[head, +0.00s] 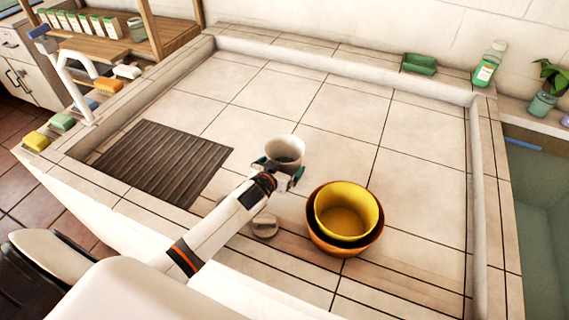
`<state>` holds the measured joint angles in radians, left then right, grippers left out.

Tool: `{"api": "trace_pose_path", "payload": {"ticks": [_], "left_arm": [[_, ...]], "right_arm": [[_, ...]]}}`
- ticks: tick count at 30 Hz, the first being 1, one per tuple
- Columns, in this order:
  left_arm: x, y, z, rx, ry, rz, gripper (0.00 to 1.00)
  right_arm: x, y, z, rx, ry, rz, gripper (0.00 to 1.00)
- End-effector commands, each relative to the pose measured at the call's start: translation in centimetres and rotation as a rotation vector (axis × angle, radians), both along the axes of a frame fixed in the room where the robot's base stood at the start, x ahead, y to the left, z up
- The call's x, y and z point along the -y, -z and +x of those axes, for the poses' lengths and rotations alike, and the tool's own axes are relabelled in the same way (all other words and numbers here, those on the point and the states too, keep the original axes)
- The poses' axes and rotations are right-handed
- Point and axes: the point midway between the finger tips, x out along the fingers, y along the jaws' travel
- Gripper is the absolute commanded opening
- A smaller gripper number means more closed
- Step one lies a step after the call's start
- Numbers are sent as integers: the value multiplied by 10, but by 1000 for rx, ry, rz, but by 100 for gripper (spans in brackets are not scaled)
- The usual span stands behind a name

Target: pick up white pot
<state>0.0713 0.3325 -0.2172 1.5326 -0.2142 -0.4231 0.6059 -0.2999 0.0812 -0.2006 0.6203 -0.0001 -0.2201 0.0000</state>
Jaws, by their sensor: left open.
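The white pot (285,148) stands in the tiled basin near its middle, with its open rim facing up. My left gripper (284,171) is at the near side of the pot, with its open fingers spread to the left and right of the pot's lower part. I cannot tell whether the fingers touch it. The pot's lower front is hidden by the gripper. My right gripper is not in view.
A yellow bowl (347,208) sits inside an orange bowl (345,246) right of my left arm. A pale round knob-like object (264,226) lies close to my forearm. A brown slatted mat (165,158) lies at left.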

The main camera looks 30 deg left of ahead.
Motion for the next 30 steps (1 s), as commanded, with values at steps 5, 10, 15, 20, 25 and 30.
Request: {"api": "trace_pose_path", "payload": {"ticks": [5,10,15,20,25,30], "left_arm": [[0,0,0,-1,0,0,75],[0,0,0,1,0,0,64],[0,-4,0,1,0,0,64],[-1,-27,0,5,1,2,64],[0,-62,0,6,0,1,64],[0,-89,0,3,-1,1,64]], "right_arm": [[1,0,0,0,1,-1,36],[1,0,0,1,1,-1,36],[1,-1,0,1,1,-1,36],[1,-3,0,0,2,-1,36],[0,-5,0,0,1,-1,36],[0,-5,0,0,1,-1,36]]}}
